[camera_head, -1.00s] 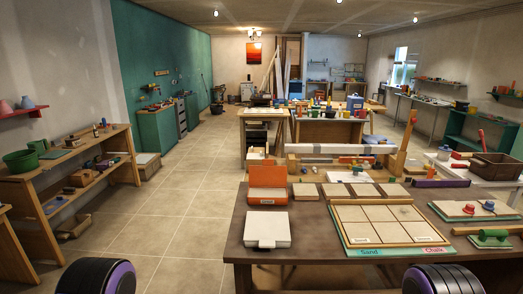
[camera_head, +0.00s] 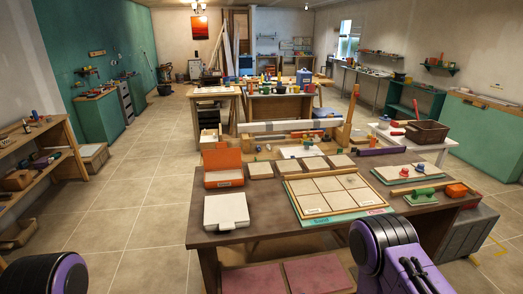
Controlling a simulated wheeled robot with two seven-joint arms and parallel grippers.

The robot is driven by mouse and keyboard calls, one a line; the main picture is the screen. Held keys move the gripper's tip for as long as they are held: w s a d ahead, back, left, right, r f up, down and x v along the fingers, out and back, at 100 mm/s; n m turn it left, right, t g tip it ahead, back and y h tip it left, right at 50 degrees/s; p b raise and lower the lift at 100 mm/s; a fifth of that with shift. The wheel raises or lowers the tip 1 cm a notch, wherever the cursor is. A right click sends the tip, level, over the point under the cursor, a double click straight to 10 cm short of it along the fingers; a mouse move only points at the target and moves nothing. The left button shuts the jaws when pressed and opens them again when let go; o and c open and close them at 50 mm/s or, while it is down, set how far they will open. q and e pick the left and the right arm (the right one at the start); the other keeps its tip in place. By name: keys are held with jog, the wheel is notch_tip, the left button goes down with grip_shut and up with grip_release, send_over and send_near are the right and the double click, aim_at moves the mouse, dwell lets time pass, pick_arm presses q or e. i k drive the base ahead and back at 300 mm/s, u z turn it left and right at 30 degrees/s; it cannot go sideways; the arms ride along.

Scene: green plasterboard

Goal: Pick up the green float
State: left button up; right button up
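The green float (camera_head: 421,197) lies on the right part of the brown table (camera_head: 240,233), near its front edge. Its green handle is on top, and a wooden bar lies just behind it. An orange block (camera_head: 456,190) is to its right. Dark and purple links of my arms show at the bottom left and bottom right. Neither of my grippers is in view. The right arm link stands in front of the table's front edge, left of the float.
A framed tile board (camera_head: 329,194) lies left of the float. A white box (camera_head: 226,211) and an orange case (camera_head: 222,168) are at the table's left. Tiled floor (camera_head: 150,215) is clear to the left.

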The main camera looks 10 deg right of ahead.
aim_at(419, 197)
jog(key=z, duration=1.6)
